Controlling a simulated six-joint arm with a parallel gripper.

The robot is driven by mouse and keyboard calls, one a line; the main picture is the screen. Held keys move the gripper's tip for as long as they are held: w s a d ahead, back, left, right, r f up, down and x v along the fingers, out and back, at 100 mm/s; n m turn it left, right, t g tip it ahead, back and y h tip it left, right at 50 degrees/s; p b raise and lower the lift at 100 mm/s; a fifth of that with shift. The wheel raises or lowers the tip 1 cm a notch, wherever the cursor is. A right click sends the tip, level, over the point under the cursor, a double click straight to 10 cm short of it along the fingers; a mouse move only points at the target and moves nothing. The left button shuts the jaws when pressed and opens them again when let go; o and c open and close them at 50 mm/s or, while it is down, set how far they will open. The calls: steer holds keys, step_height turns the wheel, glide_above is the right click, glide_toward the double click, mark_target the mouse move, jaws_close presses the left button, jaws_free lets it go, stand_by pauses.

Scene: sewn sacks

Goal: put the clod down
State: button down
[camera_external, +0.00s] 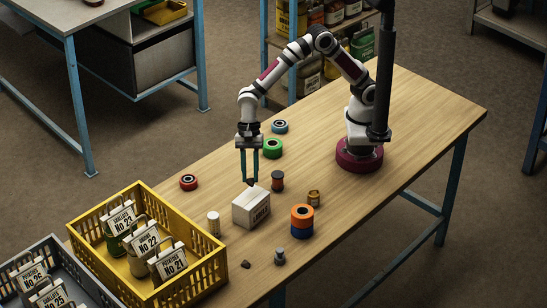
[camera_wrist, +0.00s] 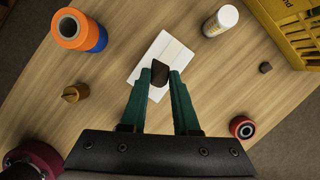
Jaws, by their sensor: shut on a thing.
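My gripper (camera_external: 250,178) points straight down, its teal fingers shut on a small dark brown clod (camera_wrist: 159,73). The clod sits between the fingertips in the wrist view. In the outside view, the clod (camera_external: 250,184) shows as a dark spot at the fingertips, just above a white box (camera_external: 250,210). The white box (camera_wrist: 148,50) also lies behind the clod in the wrist view. I cannot tell whether the clod touches the box top.
Orange and blue rolls (camera_external: 302,220), a white cylinder (camera_external: 213,223), a red roll (camera_external: 188,182) and a yellow crate (camera_external: 207,282) stand around. The table's right part is clear.

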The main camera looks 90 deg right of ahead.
mark_target(251, 194)
steer(key=shift+d+x, duration=0.25)
steer(key=shift+x, duration=0.85)
steer(key=shift+d+x, duration=0.2)
steer(key=shift+x, duration=0.85)
steer(key=shift+f, duration=0.3)
steer(key=c, duration=0.7)
jaws_free()
steer(key=shift+o, duration=0.2)
steer(key=shift+r, duration=0.1)
steer(key=v, duration=1.2)
steer(key=s+d+r+n+h, duration=0.1)
steer(key=s+d+r+n, duration=0.35)
steer(key=s+d, duration=0.45)
steer(key=s+d+f+n+h, duration=0.1)
steer(key=s+d+f+n, duration=0.2)
steer(key=s+d+n, duration=0.6)
steer(key=s+d, duration=0.2)
steer(key=s, duration=0.4)
steer(key=shift+s+h, duration=0.3)
steer(key=shift+s, duration=0.1)
